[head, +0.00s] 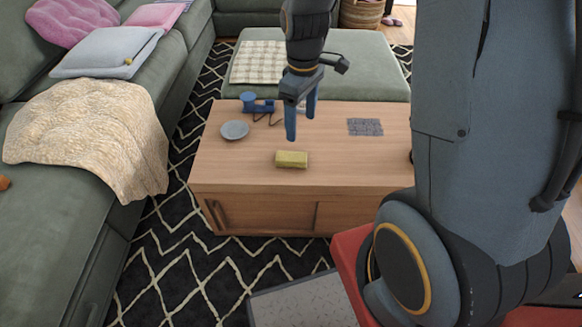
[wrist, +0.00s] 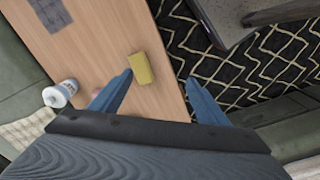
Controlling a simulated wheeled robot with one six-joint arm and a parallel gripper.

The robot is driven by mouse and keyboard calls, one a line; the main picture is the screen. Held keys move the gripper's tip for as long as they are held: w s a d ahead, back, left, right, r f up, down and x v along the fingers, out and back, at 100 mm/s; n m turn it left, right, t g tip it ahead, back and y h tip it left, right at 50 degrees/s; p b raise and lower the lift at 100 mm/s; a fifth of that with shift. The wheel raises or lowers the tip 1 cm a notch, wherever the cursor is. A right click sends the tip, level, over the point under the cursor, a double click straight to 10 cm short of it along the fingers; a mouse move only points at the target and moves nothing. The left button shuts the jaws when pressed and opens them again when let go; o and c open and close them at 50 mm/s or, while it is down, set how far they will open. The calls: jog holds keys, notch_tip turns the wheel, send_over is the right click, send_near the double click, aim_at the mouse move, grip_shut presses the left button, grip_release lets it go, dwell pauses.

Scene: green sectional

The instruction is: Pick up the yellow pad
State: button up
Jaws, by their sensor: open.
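The yellow pad (head: 291,160) is a small block lying flat near the front edge of the wooden coffee table (head: 335,160). My gripper (head: 301,128) hangs above the table, fingers pointing down, open and empty. In the head view its blue fingers are just above the pad in the picture, apart from it. In the wrist view the pad (wrist: 141,69) shows beyond the fingertips (wrist: 159,76), nearer the left finger. The whole top of the pad is visible.
A grey plate (head: 235,130), a blue object (head: 256,104) with a dark cord and a grey patterned mat (head: 365,127) are on the table. A green sofa (head: 180,70) stands to the left, a green ottoman (head: 350,65) behind. The tabletop around the pad is clear.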

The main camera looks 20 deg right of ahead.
aim_at(291, 157)
jog(key=w+f+n+b, duration=0.1)
jog(key=w+f, duration=0.2)
jog(key=f, duration=0.2)
jog(key=w+f+n+b, duration=0.2)
jog(key=w+f, duration=0.1)
jog(key=f, duration=0.2)
jog(key=w+f+n+b, duration=0.2)
jog(key=f, duration=0.3)
jog(key=shift+w+d+f, duration=0.15)
jog(key=shift+w+f, duration=0.25)
jog(key=shift+s+f+b, duration=0.2)
jog(key=shift+f+b, duration=0.6)
jog(key=shift+f, duration=2.35)
jog(key=shift+c, duration=0.5)
jog(key=c, duration=1)
